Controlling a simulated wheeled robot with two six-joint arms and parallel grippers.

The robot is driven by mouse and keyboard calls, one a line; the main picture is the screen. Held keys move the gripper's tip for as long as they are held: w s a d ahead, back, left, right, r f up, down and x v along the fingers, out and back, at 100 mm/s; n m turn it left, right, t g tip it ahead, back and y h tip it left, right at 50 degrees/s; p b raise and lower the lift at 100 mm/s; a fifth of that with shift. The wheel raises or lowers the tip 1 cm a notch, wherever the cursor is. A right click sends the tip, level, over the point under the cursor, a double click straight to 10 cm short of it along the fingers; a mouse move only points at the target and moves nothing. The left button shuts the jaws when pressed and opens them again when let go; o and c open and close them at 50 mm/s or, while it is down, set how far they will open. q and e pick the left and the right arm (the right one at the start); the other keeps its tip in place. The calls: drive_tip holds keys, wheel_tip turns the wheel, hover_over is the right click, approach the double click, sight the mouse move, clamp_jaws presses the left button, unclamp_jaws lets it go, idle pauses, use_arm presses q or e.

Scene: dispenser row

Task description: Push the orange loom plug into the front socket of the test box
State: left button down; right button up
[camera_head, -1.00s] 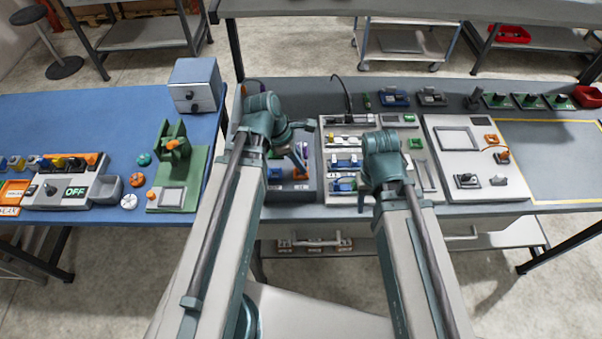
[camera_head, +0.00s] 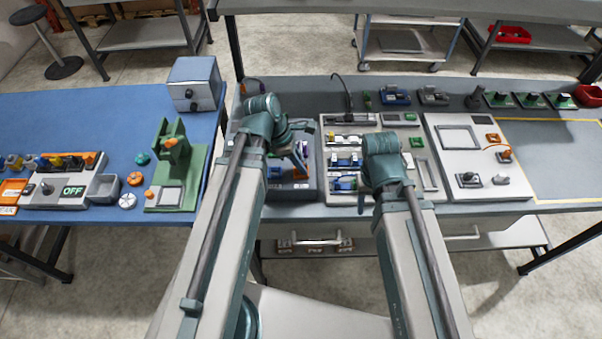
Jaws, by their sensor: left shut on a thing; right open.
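My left gripper (camera_head: 300,160) is over a low dark box (camera_head: 302,193) at the left of the bench. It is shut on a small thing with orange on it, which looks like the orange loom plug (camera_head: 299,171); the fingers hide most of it. The dark box carries blue and purple parts and may be the test box. Its front socket is too small to make out, and I cannot tell whether the plug touches it. My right gripper (camera_head: 364,185) is open above the light panel (camera_head: 400,205) to the right, mostly hidden behind its own wrist.
Another light panel (camera_head: 485,185) with an orange lead stands further right. Small devices line the bench's back edge. A blue table (camera_head: 100,110) at left holds a grey box (camera_head: 194,83) and a green fixture (camera_head: 178,175). The yellow-outlined area (camera_head: 555,160) at right is bare.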

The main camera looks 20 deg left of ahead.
use_arm(q)
drive_tip(key=shift+s+f+b, duration=0.3)
drive_tip(key=shift+f+b, duration=0.1)
drive_tip(key=shift+b, duration=0.1)
drive_tip(key=shift+s+f+b, duration=0.35)
drive_tip(key=shift+f+b, duration=0.05)
drive_tip(key=shift+b, duration=0.1)
drive_tip(key=shift+s, duration=0.15)
drive_tip(key=c, duration=1)
unclamp_jaws()
drive_tip(key=shift+s, duration=0.15)
drive_tip(key=r+p, duration=0.1)
drive_tip(key=w+r+p, duration=0.1)
drive_tip(key=shift+w+d+p, duration=0.1)
drive_tip(key=shift+d+p, duration=0.1)
drive_tip(key=shift+p, duration=0.1)
drive_tip(key=shift+o, duration=0.3)
wheel_tip(320, 180, up, 3)
drive_tip(key=p, duration=0.2)
drive_tip(key=shift+p, duration=0.35)
drive_tip(key=shift+w+a+r+p, duration=0.15)
drive_tip(key=shift+w+r+p, duration=0.15)
drive_tip(key=shift+r+p, duration=0.25)
drive_tip(key=shift+f, duration=0.1)
